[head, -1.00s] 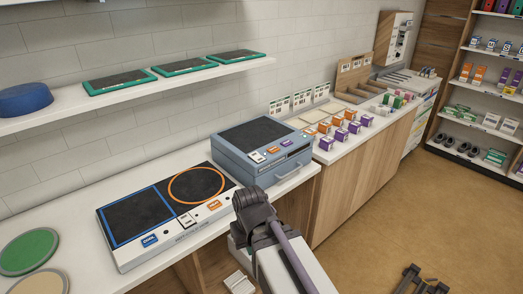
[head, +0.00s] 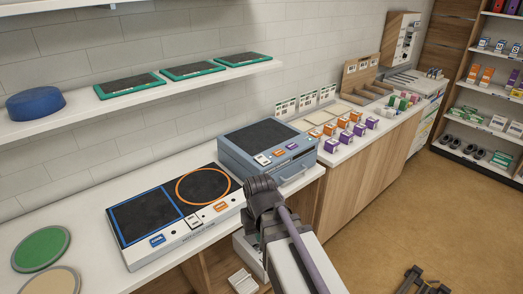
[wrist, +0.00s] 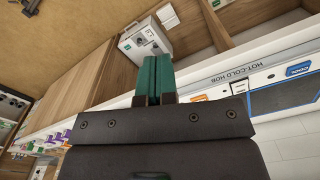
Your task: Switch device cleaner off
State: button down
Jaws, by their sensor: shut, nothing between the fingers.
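No thing in view carries a legible device cleaner label. A blue-grey box (head: 287,172) with a dark top, front handle, white switch and orange and purple buttons stands on the counter. My gripper (wrist: 156,60) has green fingers shut together and empty, in front of the white box; contact is unclear. The head view hides the fingertips.
The hot-cold hob (head: 150,212) lies on the white counter left of the blue-grey box, its front edge close to my arm. A shelf (head: 190,80) with green-rimmed trays hangs above. Small cartons (head: 345,137) stand on the right counter. The floor (head: 400,220) at right is mostly clear.

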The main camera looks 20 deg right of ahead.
jog(key=w+d+r+p, duration=0.3)
jog(key=w+r+p, duration=0.1)
jog(key=w+r, duration=0.35)
notch_tip(320, 180, up, 6)
jog(key=n+t+p, duration=0.1)
jog(key=n+p, duration=0.6)
jog(key=n, duration=1.1)
send_over(260, 157)
jog(key=s, duration=0.2)
jog(key=n, duration=0.4)
jog(key=shift+d+r, duration=0.25)
jog(key=shift+y, duration=0.3)
jog(key=f+b, duration=0.4)
jog(key=w+f+b, duration=0.1)
jog(key=f+b, duration=0.9)
jog(key=shift+w+a, duration=0.3)
